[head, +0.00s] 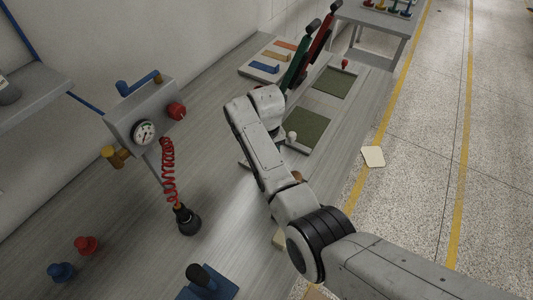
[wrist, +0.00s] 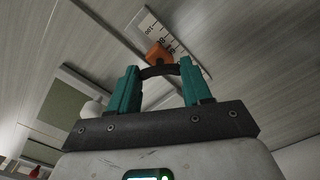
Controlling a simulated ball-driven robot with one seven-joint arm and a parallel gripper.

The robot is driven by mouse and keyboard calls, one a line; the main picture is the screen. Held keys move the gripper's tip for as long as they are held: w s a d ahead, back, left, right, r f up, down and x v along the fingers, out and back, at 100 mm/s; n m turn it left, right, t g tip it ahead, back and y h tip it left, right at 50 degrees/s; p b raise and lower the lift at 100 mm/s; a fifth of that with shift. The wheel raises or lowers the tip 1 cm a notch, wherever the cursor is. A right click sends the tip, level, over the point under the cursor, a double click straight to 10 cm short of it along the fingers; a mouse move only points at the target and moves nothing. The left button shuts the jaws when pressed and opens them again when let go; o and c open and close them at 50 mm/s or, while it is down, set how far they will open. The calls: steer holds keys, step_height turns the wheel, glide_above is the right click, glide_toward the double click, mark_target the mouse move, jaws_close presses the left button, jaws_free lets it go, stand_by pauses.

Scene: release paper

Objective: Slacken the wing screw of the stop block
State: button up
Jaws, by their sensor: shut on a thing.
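The stop block is an orange block (wrist: 157,52) on a white scale strip (wrist: 151,27) with black marks, in the upper middle of the wrist view. A dark curved piece (wrist: 159,71), which looks like its wing screw, lies just in front of it. My gripper (wrist: 160,68) has its two teal fingers on either side of this dark piece and is shut on it, the fingers held apart by its width. In the head view my arm hides the stop block and most of the gripper.
A gauge block (head: 142,128) with a red coiled hose (head: 168,165) stands on the bench to the left. Red (head: 86,245) and blue (head: 61,271) knobs stand at the lower left. Green pads (head: 334,82) and levers (head: 318,45) lie beyond my arm. A white knob (wrist: 93,108) is near the left finger.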

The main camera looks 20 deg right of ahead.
steer(key=shift+n, duration=0.5)
steer(key=o, duration=1.1)
steer(key=shift+c, duration=0.2)
step_height(320, 180, up, 11)
steer(key=b, duration=0.1)
steer(key=shift+b, duration=0.4)
steer(key=shift+f, duration=0.1)
